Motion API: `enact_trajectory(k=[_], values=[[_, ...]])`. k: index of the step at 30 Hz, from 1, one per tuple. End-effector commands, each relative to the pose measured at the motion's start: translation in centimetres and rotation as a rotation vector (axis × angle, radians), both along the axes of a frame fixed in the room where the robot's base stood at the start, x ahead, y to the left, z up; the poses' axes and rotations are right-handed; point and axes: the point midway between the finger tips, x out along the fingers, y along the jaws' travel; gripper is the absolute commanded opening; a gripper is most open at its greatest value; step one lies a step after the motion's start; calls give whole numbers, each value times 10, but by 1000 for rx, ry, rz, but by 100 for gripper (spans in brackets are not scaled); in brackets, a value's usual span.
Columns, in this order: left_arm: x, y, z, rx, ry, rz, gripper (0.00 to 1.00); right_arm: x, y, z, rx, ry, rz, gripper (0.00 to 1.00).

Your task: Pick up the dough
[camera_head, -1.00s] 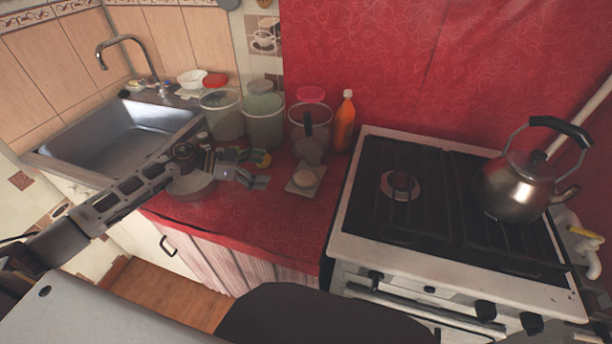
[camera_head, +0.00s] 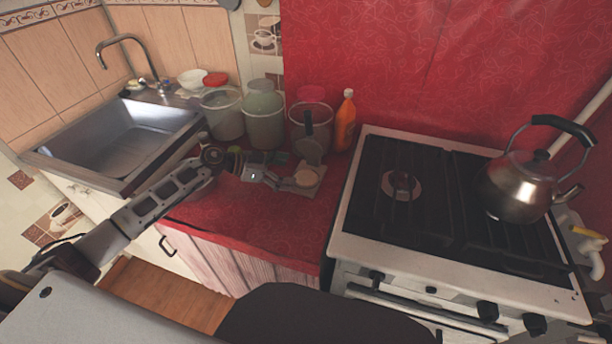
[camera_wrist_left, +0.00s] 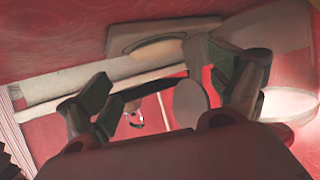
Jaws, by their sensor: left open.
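The dough (camera_head: 306,178), a pale round flat lump, lies on a small light square board (camera_head: 316,189) on the red counter, left of the stove. My left gripper (camera_head: 284,174) reaches in from the left, with its fingertips close to the dough's left side. In the left wrist view, the open fingers (camera_wrist_left: 165,95) stand wide apart with nothing held between them. The dough (camera_wrist_left: 158,49) and board (camera_wrist_left: 120,42) show beyond them near the top. Whether a finger touches the dough is unclear. My right gripper is not in view.
The stove (camera_head: 345,215) with a kettle (camera_head: 515,188) is at right. The front counter is clear.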

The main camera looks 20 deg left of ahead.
Motion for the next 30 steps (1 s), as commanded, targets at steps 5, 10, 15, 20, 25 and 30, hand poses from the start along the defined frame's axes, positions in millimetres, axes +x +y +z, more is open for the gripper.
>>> enact_trajectory(k=[5,10,15,20,25,30], values=[[3,-7,-3,0,0,-1,92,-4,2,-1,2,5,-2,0],[3,-7,-3,1,1,-1,92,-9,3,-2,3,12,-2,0],[3,-7,-3,0,0,-1,92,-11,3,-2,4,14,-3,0],[6,-12,-3,-1,-1,-2,92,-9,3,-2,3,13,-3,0],[12,-24,-4,-2,-1,-2,92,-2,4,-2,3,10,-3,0],[19,-38,-7,-2,0,-2,92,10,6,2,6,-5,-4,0]])
